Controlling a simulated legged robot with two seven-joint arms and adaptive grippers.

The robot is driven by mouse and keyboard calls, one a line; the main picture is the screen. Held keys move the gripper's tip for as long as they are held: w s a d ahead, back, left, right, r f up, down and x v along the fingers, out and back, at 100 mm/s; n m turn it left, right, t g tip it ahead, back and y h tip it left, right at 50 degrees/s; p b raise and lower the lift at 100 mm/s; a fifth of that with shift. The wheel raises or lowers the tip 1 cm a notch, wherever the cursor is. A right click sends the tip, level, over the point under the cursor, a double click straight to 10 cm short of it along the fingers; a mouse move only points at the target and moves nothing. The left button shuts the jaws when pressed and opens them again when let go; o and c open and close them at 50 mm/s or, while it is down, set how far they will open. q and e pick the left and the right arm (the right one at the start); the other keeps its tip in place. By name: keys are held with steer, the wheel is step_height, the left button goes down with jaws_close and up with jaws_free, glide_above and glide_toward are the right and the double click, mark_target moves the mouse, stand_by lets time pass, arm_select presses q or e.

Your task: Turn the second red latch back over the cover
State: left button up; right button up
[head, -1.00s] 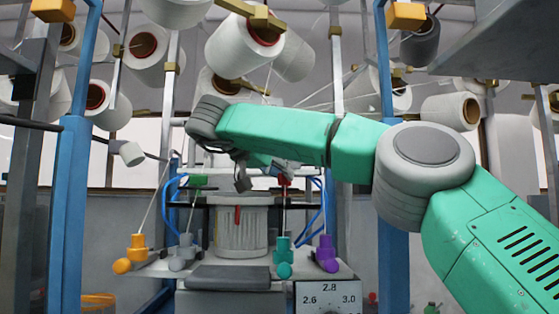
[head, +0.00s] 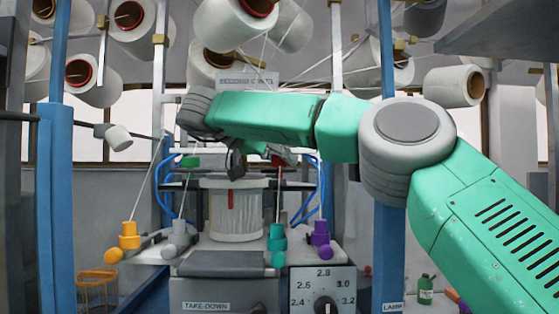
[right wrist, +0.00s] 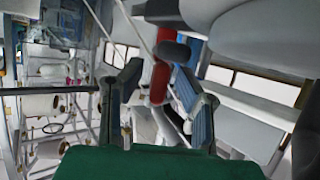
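A narrow red latch (head: 230,199) lies upright against the front of the pale ribbed cylindrical cover (head: 250,218) in the head view. My right gripper (head: 258,162) hangs over the top of this cover, its fingers apart. A red piece (head: 278,160) shows beside its right finger, partly hidden. In the right wrist view a red bar with a dark grey end (right wrist: 160,80) stands between the two open fingers of my right gripper (right wrist: 160,85), with gaps showing on both sides. I cannot tell whether this bar is the second latch. My left gripper is not in view.
A green block (head: 190,161) sits on a rod left of the cover. Yellow, grey, teal and purple knobbed pieces (head: 320,235) stand on the white plate around it. Blue posts (head: 391,180) flank the machine. Yarn cones (head: 238,25) hang above. A dial (head: 323,290) is below.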

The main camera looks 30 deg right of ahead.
steer(key=shift+s+a+r, duration=0.15)
steer(key=v, duration=1)
steer(key=shift+w+a, duration=0.3)
steer(key=shift+a, duration=0.05)
steer(key=shift+a+r, duration=0.15)
steer(key=shift+a, duration=0.15)
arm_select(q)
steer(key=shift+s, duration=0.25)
arm_select(e)
steer(key=shift+s+d, duration=0.1)
steer(key=shift+d, duration=0.05)
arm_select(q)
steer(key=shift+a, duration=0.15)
